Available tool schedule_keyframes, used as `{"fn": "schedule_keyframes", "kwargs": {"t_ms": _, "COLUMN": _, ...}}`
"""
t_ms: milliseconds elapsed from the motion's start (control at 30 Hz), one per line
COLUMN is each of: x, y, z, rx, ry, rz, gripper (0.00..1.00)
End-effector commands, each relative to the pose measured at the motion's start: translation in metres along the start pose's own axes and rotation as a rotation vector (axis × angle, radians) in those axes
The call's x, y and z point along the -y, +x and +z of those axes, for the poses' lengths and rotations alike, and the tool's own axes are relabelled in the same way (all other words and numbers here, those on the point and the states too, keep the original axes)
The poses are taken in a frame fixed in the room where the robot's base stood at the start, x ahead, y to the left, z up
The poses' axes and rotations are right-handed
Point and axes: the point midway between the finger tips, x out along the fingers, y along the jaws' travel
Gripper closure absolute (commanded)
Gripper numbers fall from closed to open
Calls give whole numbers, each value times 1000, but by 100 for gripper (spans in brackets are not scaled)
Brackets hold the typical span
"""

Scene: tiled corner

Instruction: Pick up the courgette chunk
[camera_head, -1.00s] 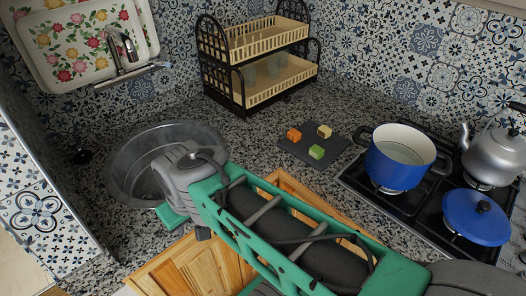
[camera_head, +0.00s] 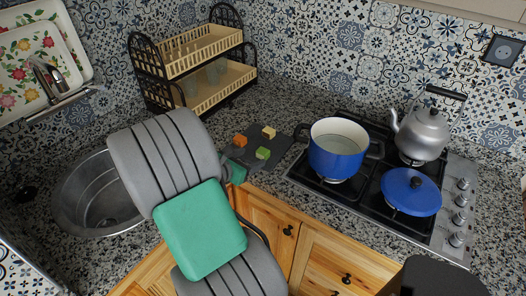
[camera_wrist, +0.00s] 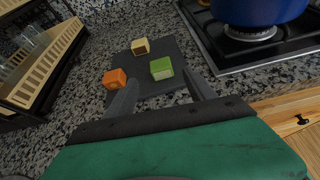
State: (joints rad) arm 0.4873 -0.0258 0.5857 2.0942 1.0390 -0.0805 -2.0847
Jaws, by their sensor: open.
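The courgette chunk (camera_head: 263,153) is a small green cube with a paler side. It lies on a dark slate board (camera_head: 282,146) on the granite worktop, and also shows in the wrist view (camera_wrist: 161,68). My gripper (camera_wrist: 160,82) is open and empty in the wrist view. Its two grey fingers point over the near part of the board, with the green chunk ahead between them, closer to the right finger. In the head view my arm hides most of the gripper, at the board's left edge.
An orange chunk (camera_head: 240,141) and a pale yellow chunk (camera_head: 269,132) share the board. A blue pot (camera_head: 337,158) on the hob stands close to its right. A two-tier rack (camera_head: 190,65) stands behind left, and the sink (camera_head: 95,195) is at left. Granite behind the board is clear.

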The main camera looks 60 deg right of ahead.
Motion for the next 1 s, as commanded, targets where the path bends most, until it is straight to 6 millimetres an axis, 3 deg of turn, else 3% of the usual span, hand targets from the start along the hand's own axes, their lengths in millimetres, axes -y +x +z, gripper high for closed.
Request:
{"fn": "schedule_keyframes", "kwargs": {"t_ms": 100, "x": 6, "y": 14, "z": 6, "rx": 32, "ry": -72, "rz": -13, "gripper": 36}}
{"fn": "schedule_keyframes", "kwargs": {"t_ms": 533, "x": 3, "y": 80, "z": 5, "rx": 29, "ry": -67, "rz": -12, "gripper": 36}}
{"fn": "schedule_keyframes", "kwargs": {"t_ms": 767, "x": 2, "y": 83, "z": 5, "rx": 29, "ry": -66, "rz": -8, "gripper": 36}}
{"fn": "schedule_keyframes", "kwargs": {"t_ms": 1000, "x": 2, "y": 83, "z": 5, "rx": 29, "ry": -66, "rz": -8, "gripper": 54}}
